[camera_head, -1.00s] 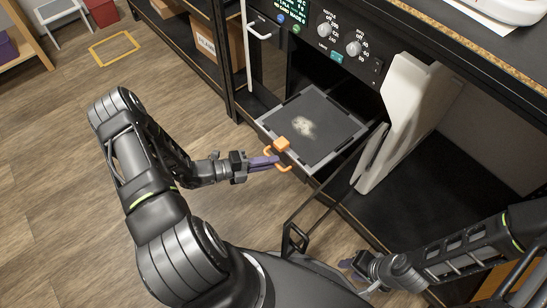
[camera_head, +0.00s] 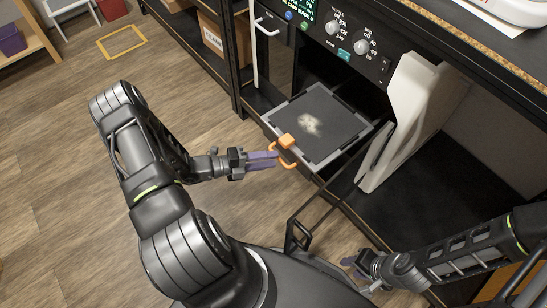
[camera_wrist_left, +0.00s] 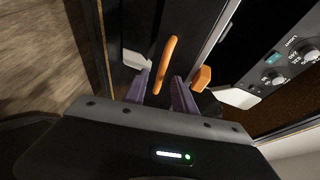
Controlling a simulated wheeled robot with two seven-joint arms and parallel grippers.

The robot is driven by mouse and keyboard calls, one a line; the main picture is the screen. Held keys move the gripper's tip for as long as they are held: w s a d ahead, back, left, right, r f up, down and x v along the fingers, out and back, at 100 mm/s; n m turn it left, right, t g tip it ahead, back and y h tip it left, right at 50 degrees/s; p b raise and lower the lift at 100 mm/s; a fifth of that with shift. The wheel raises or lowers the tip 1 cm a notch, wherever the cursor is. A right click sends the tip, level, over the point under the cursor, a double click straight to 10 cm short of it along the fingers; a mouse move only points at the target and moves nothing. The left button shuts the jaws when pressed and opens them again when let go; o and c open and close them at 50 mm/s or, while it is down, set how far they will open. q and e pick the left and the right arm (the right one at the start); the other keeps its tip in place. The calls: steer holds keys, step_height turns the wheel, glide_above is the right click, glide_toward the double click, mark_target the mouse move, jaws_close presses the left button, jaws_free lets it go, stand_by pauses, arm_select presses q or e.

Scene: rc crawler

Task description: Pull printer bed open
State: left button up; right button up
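The printer bed (camera_head: 345,128) is a dark plate with a grey rim and a pale smudge, sticking out of the printer's front opening. An orange handle (camera_head: 286,160) with an orange block above it is on its front edge. In the left wrist view the handle (camera_wrist_left: 165,62) appears as an orange bar beyond and between my fingertips. My left gripper (camera_head: 275,160) is open, with purple fingers parted, close in front of the handle. It also shows in the left wrist view (camera_wrist_left: 160,85). My right gripper (camera_head: 350,264) is low at the right; its opening is unclear.
The printer's control panel (camera_head: 346,38) with knobs is above the bed. A white upright panel (camera_head: 412,110) stands right of the bed. A shelf with a cardboard box (camera_head: 211,35) is on the left. Open wooden floor (camera_head: 60,150) lies left of my left arm.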

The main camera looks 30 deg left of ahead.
arm_select(q)
steer(key=v, duration=0.5)
steer(key=shift+s+a+r+p, duration=0.1)
steer(key=shift+s+a+p, duration=0.05)
steer(key=shift+s+p, duration=0.15)
